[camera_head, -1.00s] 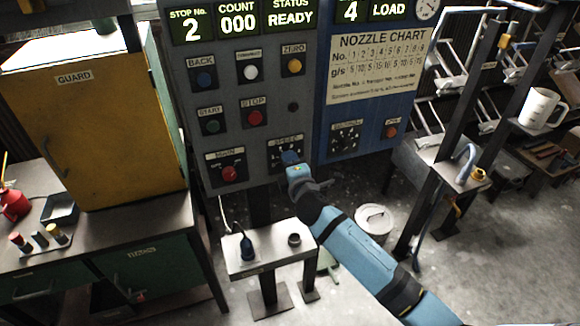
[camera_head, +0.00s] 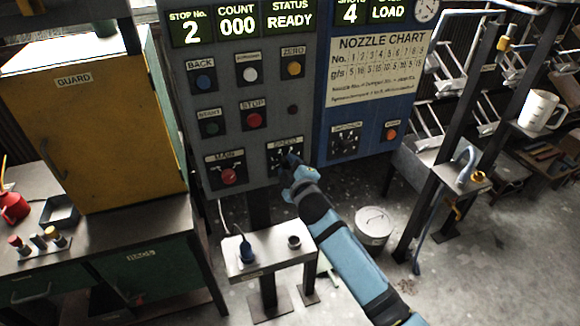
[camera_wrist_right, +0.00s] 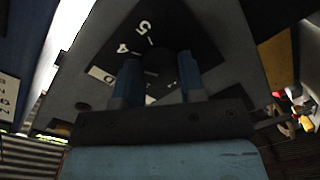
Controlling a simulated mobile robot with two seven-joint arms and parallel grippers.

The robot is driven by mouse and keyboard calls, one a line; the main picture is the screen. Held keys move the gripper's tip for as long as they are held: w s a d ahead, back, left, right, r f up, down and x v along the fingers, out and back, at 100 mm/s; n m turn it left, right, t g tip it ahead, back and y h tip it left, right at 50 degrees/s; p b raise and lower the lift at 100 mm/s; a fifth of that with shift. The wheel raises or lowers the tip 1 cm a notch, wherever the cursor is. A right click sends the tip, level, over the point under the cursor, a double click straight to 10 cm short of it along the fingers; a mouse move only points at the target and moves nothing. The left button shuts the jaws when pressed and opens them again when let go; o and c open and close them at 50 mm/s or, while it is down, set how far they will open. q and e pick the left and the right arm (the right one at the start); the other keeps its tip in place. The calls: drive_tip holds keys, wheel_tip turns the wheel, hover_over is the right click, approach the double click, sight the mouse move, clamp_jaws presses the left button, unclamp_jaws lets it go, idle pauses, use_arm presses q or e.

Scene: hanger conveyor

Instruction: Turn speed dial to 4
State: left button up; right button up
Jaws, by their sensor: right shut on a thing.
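The speed dial (camera_wrist_right: 158,62) is a dark knob on a black scale plate (camera_wrist_right: 120,48), marked with light numbers; 4 and 5 are readable in the right wrist view. In the head view the SPEED plate (camera_head: 285,143) is low on the grey control panel, with its dial mostly hidden by my gripper. My right gripper (camera_wrist_right: 157,80) has its two blue fingers on either side of the knob, shut on it. It also shows in the head view (camera_head: 290,160). The knob's pointer is not clear. My left gripper is not in view.
The red MAIN knob (camera_head: 228,176) is left of the speed dial, and the red STOP button (camera_head: 254,120) is above. A blue panel (camera_head: 365,130) with another dial (camera_head: 345,142) stands to the right. A small table (camera_head: 268,262) is below.

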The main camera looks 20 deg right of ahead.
idle(0.5)
drive_tip(key=o, duration=0.9)
drive_tip(key=shift+o, duration=0.2)
drive_tip(key=s+b, duration=0.1)
drive_tip(key=s, duration=1.2)
drive_tip(key=shift+s+d+r, duration=0.25)
drive_tip(key=shift+s+r, duration=0.15)
drive_tip(key=shift+r, duration=0.05)
drive_tip(key=s+f+m+g+y+p, duration=0.2)
drive_tip(key=s+f+m+g+p, duration=0.3)
drive_tip(key=s+f, duration=1.2)
drive_tip(key=s+m+g, duration=0.1)
drive_tip(key=s+m, duration=0.2)
drive_tip(key=s, duration=0.1)
drive_tip(key=shift+a+m+y+p, duration=0.15)
drive_tip(key=shift+m+y+p, duration=0.15)
drive_tip(key=shift+m+p, duration=0.1)
